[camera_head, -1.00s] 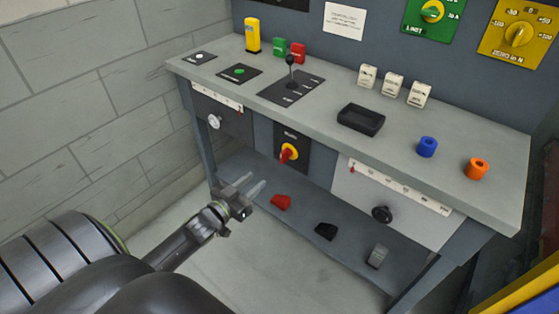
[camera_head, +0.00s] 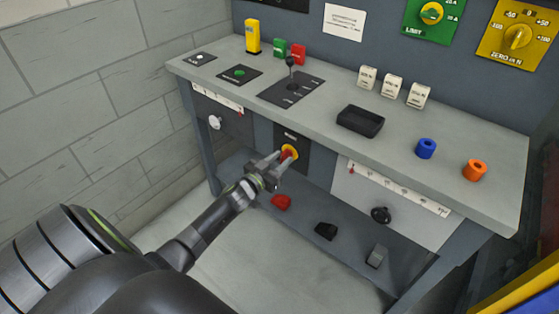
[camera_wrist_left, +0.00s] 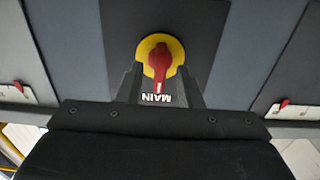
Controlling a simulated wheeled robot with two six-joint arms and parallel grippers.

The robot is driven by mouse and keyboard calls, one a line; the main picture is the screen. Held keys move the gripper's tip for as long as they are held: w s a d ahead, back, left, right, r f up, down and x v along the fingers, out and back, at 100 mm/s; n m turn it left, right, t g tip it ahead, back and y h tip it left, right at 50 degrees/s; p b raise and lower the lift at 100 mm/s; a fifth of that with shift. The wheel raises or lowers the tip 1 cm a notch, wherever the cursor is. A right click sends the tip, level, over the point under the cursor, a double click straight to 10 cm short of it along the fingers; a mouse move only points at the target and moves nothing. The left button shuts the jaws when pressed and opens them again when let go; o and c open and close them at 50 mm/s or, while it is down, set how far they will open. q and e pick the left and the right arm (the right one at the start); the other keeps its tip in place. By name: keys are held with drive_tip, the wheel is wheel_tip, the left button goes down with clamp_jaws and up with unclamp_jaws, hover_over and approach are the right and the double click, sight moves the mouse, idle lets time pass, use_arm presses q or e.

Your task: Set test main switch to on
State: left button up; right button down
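The test main switch is a red rotary handle on a yellow disc (camera_head: 290,151), set in a dark panel (camera_head: 303,158) on the bench front below the worktop. In the left wrist view, the red handle (camera_wrist_left: 159,62) points down the picture, toward the upside-down word MAIN. My left gripper (camera_head: 283,157) is at the switch with its fingers open. In the left wrist view its fingertips (camera_wrist_left: 159,70) stand on either side of the handle, with gaps visible. The head view shows the handle partly hidden by the fingers. My right gripper is not in view.
The grey worktop (camera_head: 320,140) overhangs the switch. A lower shelf (camera_head: 300,220) holds red, black and grey pieces.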

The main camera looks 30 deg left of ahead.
use_arm(q)
clamp_jaws()
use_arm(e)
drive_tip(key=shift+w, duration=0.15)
